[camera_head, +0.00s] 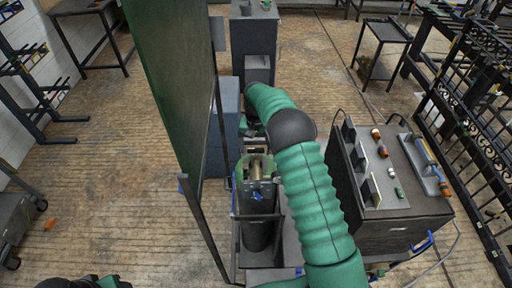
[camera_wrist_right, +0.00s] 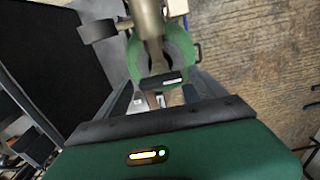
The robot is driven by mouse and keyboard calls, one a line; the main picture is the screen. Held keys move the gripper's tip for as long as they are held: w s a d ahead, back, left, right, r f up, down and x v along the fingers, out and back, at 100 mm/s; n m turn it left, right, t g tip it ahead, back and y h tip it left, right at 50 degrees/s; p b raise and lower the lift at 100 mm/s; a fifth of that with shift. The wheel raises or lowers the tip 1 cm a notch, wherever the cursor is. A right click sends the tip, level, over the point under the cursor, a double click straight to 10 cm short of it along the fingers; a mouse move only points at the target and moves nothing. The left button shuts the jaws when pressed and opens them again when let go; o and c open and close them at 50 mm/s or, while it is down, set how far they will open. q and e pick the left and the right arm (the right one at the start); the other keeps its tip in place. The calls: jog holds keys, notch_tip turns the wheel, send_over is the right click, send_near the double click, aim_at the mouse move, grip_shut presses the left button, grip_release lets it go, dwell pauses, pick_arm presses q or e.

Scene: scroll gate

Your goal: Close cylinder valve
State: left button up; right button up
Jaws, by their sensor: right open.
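The dark gas cylinder (camera_head: 258,228) stands upright in a cart in the head view. It has a green collar (camera_head: 241,172) and a brass valve (camera_head: 257,168) at the top. In the right wrist view the valve (camera_wrist_right: 150,25) and the green collar (camera_wrist_right: 175,40) are at the top centre. My right gripper (camera_head: 252,138) is open just beyond the valve in the head view, partly hidden by my own arm. I cannot tell whether it touches the valve. Only a dark and green part of my left arm (camera_head: 85,282) shows at the bottom left edge; its fingers cannot be made out.
A tall dark green panel (camera_head: 172,70) stands close to the left of the cylinder. A dark cabinet (camera_head: 400,225) with small items on top stands to the right. A black gate (camera_head: 480,130) is at the far right. The floor at left is mostly clear.

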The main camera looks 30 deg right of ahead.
aim_at(256, 148)
jog(key=shift+r, duration=0.1)
jog(key=r+b, duration=0.2)
jog(key=r, duration=0.5)
jog(key=shift+w+r, duration=0.15)
jog(key=shift+w, duration=0.05)
notch_tip(256, 148, up, 9)
jog(key=shift+s, duration=0.1)
jog(key=s+a+f+n+t+b, duration=0.1)
jog(key=s+a+f+n+b, duration=0.1)
jog(key=s+a+f, duration=0.3)
jog(key=s+a+f+n+b, duration=0.2)
jog(key=s+a+f, duration=0.4)
jog(key=s, duration=0.5)
jog(key=s+a+f+n+t+b, duration=0.1)
jog(key=s+a+f+n+b, duration=0.1)
jog(key=s+a+f, duration=0.3)
jog(key=s+f+b, duration=0.1)
jog(key=s+f, duration=0.2)
jog(key=shift+s+a+f+t, duration=0.3)
jog(key=shift+s+a, duration=0.05)
jog(key=shift+a, duration=0.05)
